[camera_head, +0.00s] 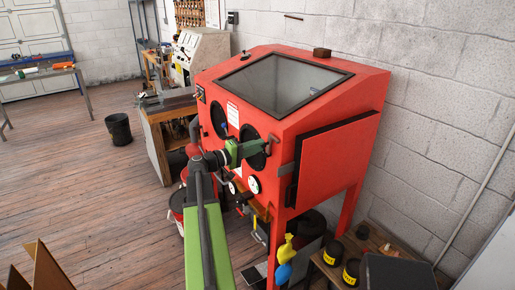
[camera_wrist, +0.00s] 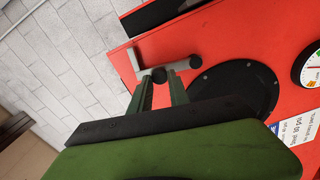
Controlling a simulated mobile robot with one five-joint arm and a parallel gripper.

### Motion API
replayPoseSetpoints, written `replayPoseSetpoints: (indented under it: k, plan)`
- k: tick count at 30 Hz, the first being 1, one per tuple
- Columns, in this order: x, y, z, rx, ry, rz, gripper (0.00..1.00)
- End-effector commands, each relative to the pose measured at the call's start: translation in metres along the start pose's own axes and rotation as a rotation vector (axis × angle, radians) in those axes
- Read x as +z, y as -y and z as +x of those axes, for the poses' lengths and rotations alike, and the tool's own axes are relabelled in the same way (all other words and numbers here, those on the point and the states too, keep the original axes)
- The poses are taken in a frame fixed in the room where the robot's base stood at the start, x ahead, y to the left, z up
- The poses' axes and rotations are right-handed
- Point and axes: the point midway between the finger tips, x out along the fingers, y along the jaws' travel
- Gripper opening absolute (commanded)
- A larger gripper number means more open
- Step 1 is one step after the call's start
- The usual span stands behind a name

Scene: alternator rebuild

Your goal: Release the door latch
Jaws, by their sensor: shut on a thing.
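The red blast cabinet (camera_head: 300,120) stands against the wall, with its side door (camera_head: 338,155), a dark-edged red panel, on the right side. The door looks closed or nearly so. A grey bent door latch (camera_wrist: 170,61) shows in the wrist view on the red front face, near the cabinet corner; its end also shows small in the head view (camera_head: 274,138). In the head view, my gripper (camera_head: 259,147) reaches the front face and partly hides the latch.
A round black glove port (camera_wrist: 235,92) and a gauge (camera_wrist: 313,64) lie beside the latch. A low bench (camera_head: 325,268) with dark, yellow-labelled jars (camera_head: 351,271) stands below the door side. The wooden floor (camera_head: 90,180) at left is mostly clear.

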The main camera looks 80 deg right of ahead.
Motion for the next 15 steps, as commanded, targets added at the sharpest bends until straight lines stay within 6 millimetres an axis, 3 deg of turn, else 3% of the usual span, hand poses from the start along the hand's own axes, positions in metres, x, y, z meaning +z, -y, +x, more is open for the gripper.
replayPoseSetpoints:
  k: [15]
  plan:
    - [-0.001,-0.0028,0.0047,0.008,0.003,-0.037,0.0]
